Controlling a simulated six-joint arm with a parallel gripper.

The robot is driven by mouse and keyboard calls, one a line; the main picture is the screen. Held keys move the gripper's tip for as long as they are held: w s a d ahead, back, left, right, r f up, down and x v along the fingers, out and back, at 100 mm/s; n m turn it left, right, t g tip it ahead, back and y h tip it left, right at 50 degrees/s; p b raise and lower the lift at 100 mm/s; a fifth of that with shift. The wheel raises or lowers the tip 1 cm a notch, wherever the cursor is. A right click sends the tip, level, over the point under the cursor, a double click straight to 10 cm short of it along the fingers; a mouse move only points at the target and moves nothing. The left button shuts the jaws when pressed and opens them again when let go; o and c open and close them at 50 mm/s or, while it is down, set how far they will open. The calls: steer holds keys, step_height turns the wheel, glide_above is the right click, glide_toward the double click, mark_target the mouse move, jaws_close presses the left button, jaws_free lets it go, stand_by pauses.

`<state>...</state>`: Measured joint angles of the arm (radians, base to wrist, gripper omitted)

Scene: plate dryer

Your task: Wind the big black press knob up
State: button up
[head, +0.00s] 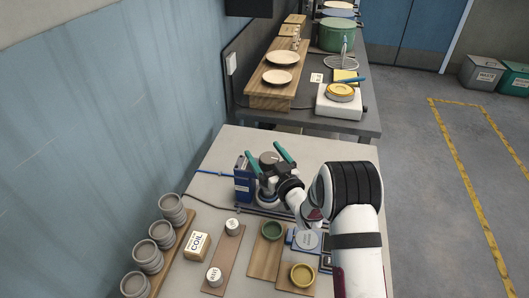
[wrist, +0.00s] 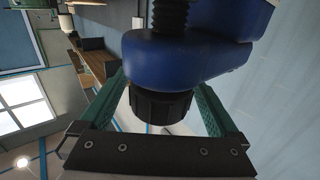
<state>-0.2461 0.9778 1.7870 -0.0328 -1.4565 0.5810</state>
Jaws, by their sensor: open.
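The big black press knob (wrist: 160,104) shows in the wrist view below the blue press head (wrist: 190,58), with a black threaded screw (wrist: 170,14) above the head. My gripper (wrist: 160,82) is open, with one teal finger on each side of the knob and a visible gap on both sides. My wrist hides part of the press there, and I cannot tell whether the fingers touch anything.
A second bench (head: 300,122) is behind.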

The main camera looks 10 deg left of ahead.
steer(key=shift+w+a, duration=0.15)
steer(key=c, duration=1.4)
steer(key=shift+a+n+g+y, duration=0.15)
steer(key=shift+n+g+y, duration=0.65)
steer(key=shift+y, duration=0.2)
steer(key=o, duration=1.4)
steer(key=v, duration=1.6)
steer(key=shift+a+r, duration=0.1)
